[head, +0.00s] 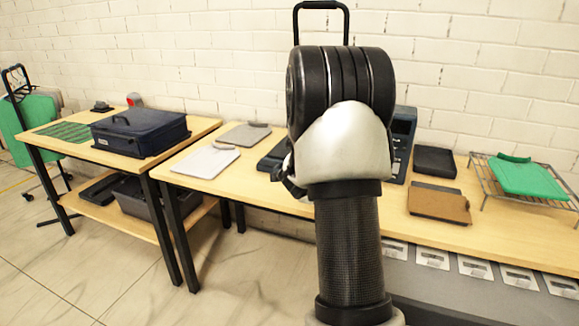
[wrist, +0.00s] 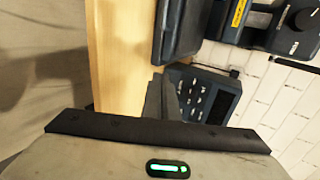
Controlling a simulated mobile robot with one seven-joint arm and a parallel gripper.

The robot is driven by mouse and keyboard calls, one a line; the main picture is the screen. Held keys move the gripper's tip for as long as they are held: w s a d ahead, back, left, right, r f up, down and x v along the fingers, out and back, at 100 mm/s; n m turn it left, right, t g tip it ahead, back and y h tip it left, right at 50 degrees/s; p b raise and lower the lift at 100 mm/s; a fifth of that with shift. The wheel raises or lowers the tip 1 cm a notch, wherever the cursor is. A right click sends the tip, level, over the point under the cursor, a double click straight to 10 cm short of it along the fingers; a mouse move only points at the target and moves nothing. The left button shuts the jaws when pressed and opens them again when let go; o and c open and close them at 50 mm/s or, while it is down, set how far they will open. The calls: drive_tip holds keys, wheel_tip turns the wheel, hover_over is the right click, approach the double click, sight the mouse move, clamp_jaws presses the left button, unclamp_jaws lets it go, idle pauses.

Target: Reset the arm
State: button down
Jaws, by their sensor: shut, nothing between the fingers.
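My arm rises through the middle of the head view, with its dark wrist over the long table. My gripper is mostly hidden behind the arm there; its body fills the bottom of the wrist view, and its fingers (wrist: 163,98) show above that, shut and empty. Near the fingers in the wrist view is a dark device with a keypad (wrist: 205,95). In the head view this device (head: 402,135) stands at the back of the table, partly hidden by my arm.
A dark blue case (head: 140,130) sits on the left table. Floor is clear at lower left.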

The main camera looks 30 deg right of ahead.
drive_tip(key=s+a+r+n+t+y, duration=0.15)
drive_tip(key=a+r+n, duration=0.25)
drive_tip(key=a, duration=0.4)
drive_tip(key=a+r+n+t+y, duration=0.1)
drive_tip(key=a+r+n+y, duration=0.2)
drive_tip(key=a+r+n, duration=0.35)
drive_tip(key=s+a+r+n+t+y, duration=0.1)
drive_tip(key=a+r+n+y, duration=0.15)
drive_tip(key=a, duration=0.75)
drive_tip(key=s+a+r+n+g+y, duration=0.2)
drive_tip(key=s+a+n+g+y, duration=0.1)
drive_tip(key=s+a+n, duration=0.8)
drive_tip(key=s+f+n+g, duration=0.2)
drive_tip(key=s+f+n, duration=0.15)
drive_tip(key=s, duration=1.35)
wheel_tip(320, 180, up, 21)
drive_tip(key=p, duration=2.1)
drive_tip(key=shift+a+r+n+h, duration=0.2)
drive_tip(key=shift+a+n+h, duration=0.1)
drive_tip(key=shift+n, duration=0.15)
